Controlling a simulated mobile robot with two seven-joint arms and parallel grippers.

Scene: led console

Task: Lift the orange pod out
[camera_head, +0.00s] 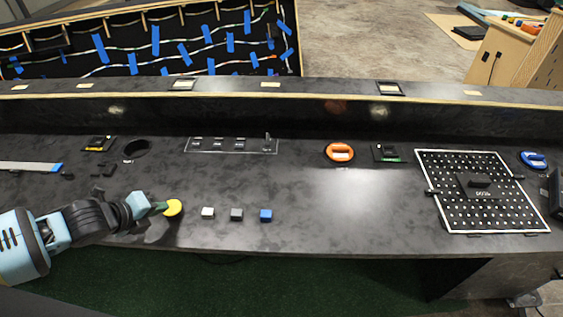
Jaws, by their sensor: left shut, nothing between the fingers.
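The orange pod (339,152) sits in the black console top, right of the middle, with a pale label on its face. My left gripper (161,208) is shut and empty near the front left of the console. The left gripper is well to the left of the orange pod and nearer the front edge. My right gripper is not in view.
White (208,212), grey (237,214) and blue (266,215) blocks stand in a row right of the gripper. A switch panel (232,145) and a dark round hole (136,148) lie behind. A perforated panel (450,205) and blue pod (533,160) are at right.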

